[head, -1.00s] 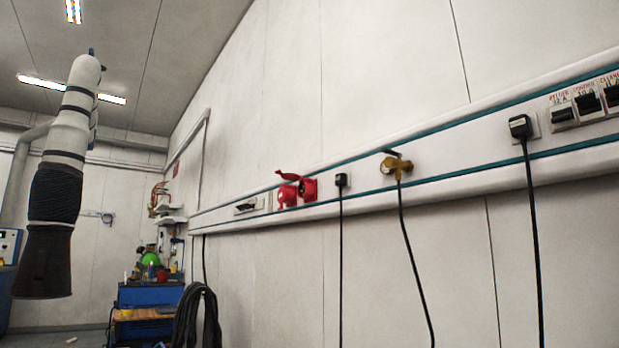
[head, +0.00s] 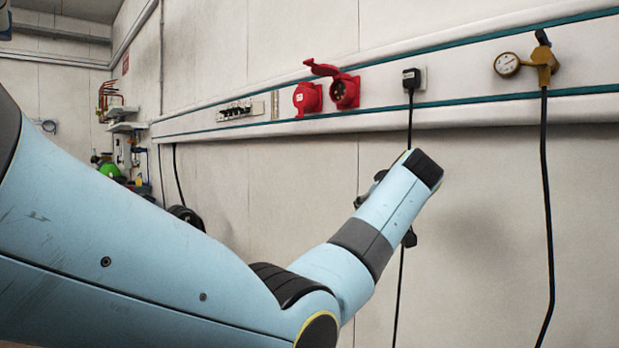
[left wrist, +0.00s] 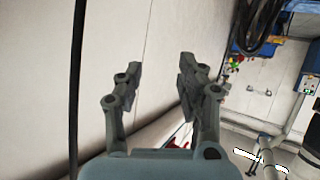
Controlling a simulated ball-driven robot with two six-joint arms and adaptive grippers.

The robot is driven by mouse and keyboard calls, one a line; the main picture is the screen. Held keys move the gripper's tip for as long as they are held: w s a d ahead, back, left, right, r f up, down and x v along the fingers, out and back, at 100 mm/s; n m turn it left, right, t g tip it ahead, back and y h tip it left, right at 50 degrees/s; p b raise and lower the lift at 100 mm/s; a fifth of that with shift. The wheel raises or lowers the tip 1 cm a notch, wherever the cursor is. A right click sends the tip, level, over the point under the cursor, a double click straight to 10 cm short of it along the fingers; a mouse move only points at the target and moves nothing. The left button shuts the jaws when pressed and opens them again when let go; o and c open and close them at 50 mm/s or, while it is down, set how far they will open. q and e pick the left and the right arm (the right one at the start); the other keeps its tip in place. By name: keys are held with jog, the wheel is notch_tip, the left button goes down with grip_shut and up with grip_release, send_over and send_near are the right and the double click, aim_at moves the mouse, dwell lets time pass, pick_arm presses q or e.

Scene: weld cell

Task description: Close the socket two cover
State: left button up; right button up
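Two red sockets are on the wall rail in the head view. The left one (head: 308,98) has its cover down. The right one (head: 345,92) has its red cover (head: 321,68) standing open, with its dark face showing. My left arm reaches in from the left, its wrist below and right of the sockets, apart from them. Its gripper is mostly hidden behind the wrist there. In the left wrist view my left gripper (left wrist: 160,82) is open, with nothing between the fingers. A small bit of red shows near its base. My right gripper is not in view.
A black plug (head: 411,79) with a hanging cable is right of the sockets, its cable passing behind my left wrist. A brass gauge fitting (head: 540,65) is further right. A breaker panel (head: 236,111) is to the left. The wall above the rail is clear.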

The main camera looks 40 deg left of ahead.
pick_arm(q)
jog(key=s+a+r+n+y+p, duration=0.1)
jog(key=s+r+n, duration=0.15)
jog(key=r, duration=0.85)
jog(key=s+a+r+n+y+p, duration=0.1)
jog(key=r+n, duration=0.3)
jog(key=r, duration=0.7)
jog(key=n+g+y+p, duration=0.1)
jog(key=n+g+y, duration=0.15)
jog(key=n, duration=0.35)
send_near(309, 61)
jog(key=a+r, duration=0.1)
jog(key=shift+m+h, duration=0.25)
jog(key=shift+h, duration=0.1)
jog(key=p+x, duration=0.1)
jog(key=x, duration=0.2)
jog(key=p+x, duration=0.1)
jog(key=x, duration=0.2)
jog(key=p+x, duration=0.1)
jog(key=x, duration=0.2)
jog(key=shift+w, duration=0.35)
jog(key=shift+w+a+f, duration=0.2)
jog(key=shift+a, duration=0.1)
jog(key=shift+c, duration=0.4)
grip_shut()
